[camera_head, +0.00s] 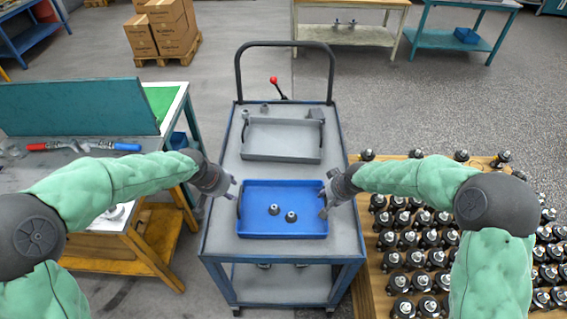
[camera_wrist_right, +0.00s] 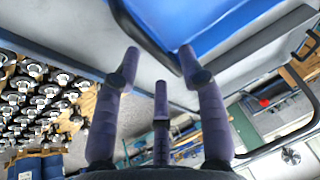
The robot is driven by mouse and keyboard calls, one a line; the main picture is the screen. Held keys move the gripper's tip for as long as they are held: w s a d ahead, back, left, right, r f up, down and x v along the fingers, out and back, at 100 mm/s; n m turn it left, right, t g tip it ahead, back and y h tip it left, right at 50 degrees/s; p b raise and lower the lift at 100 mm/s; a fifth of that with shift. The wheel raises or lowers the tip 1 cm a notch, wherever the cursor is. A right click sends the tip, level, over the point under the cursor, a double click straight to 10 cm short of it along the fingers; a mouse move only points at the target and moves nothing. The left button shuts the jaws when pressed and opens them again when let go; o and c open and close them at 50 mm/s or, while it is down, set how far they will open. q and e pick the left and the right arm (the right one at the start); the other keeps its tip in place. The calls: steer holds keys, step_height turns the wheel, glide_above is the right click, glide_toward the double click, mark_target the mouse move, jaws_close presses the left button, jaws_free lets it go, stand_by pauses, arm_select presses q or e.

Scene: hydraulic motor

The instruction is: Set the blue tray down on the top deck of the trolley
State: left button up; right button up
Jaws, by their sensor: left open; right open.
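The blue tray (camera_head: 283,228) lies flat on the top deck (camera_head: 345,243) of the trolley, in the near half, with two small dark-and-silver parts (camera_head: 274,209) in it. My left gripper (camera_head: 233,190) is open at the tray's left side. My right gripper (camera_head: 325,200) is open at its right side. In the right wrist view the open fingers (camera_wrist_right: 160,75) of the right gripper are close to the tray's blue wall (camera_wrist_right: 208,35). Whether they touch it cannot be told.
A grey tray (camera_head: 282,155) sits behind the blue tray on the deck. The trolley's dark handle (camera_head: 285,43) rises at the back. A workbench (camera_head: 60,160) stands at left. A wooden pallet (camera_head: 375,285) with many motor parts stands close at right.

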steer(key=v, duration=0.9)
steer(key=shift+a+f, duration=0.1)
